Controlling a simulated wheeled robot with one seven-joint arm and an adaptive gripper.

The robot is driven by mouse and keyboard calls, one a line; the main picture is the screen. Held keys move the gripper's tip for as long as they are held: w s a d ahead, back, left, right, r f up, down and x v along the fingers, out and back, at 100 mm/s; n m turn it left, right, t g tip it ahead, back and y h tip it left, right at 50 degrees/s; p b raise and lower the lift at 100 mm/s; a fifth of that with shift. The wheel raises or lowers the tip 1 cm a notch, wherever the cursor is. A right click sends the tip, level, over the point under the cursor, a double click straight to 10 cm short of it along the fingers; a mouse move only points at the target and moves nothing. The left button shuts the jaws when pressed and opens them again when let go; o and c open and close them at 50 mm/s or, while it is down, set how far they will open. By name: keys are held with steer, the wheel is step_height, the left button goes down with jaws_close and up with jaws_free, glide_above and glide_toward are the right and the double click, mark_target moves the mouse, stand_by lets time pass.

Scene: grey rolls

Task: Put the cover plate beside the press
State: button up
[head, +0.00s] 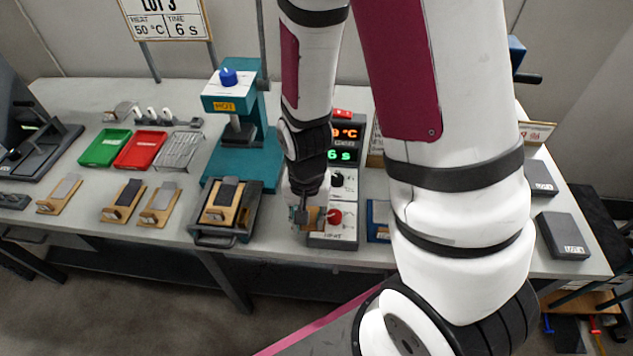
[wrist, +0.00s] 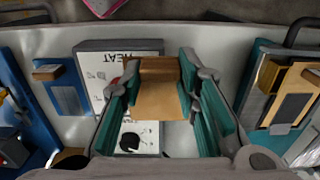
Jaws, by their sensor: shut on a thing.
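My gripper (head: 305,213) is shut on a tan, flat plate, which I take to be the cover plate (wrist: 160,92). It holds the plate over the white control box (head: 333,236), between the two green-padded fingers (wrist: 158,72) in the wrist view. I cannot tell whether the plate touches the box. The teal press (head: 240,165), with a blue knob and a yellow label, stands to the left of my gripper in the head view. In front of its column a dark tray (head: 213,240) holds a wooden block with a dark strip (head: 228,193).
Wooden blocks with strips (head: 123,200) lie left of the tray. Green (head: 105,148) and red (head: 140,150) trays sit behind them. A blue fixture (head: 378,222) is right of the control box. Dark boxes (head: 562,236) lie at the right. Bare table shows between tray and control box.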

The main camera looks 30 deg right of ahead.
steer(key=shift+d, duration=0.15)
steer(key=shift+w+d+f+b, duration=0.1)
steer(key=shift+w+d+b, duration=0.1)
steer(key=shift+b, duration=0.15)
steer(key=w+b, duration=0.1)
steer(key=b, duration=0.1)
steer(key=w+b, duration=0.2)
steer(key=b, duration=0.1)
steer(key=shift+d+f, duration=0.15)
steer(key=shift+f, duration=0.15)
steer(key=shift+w+d+f+b, duration=0.25)
steer(key=shift+w+f, duration=0.45)
steer(key=shift+w, duration=1.35)
steer(key=shift+w+d+f+b, duration=0.1)
steer(key=shift+w+f+b, duration=0.5)
steer(key=shift+w, duration=1.5)
steer(key=shift+w+d+f+b, duration=0.15)
steer(key=shift+w+f, duration=0.7)
steer(key=shift+w, duration=1.2)
steer(key=shift+f, duration=0.5)
steer(key=o, duration=1.1)
steer(key=shift+o, duration=0.2)
steer(key=shift+r, duration=0.1)
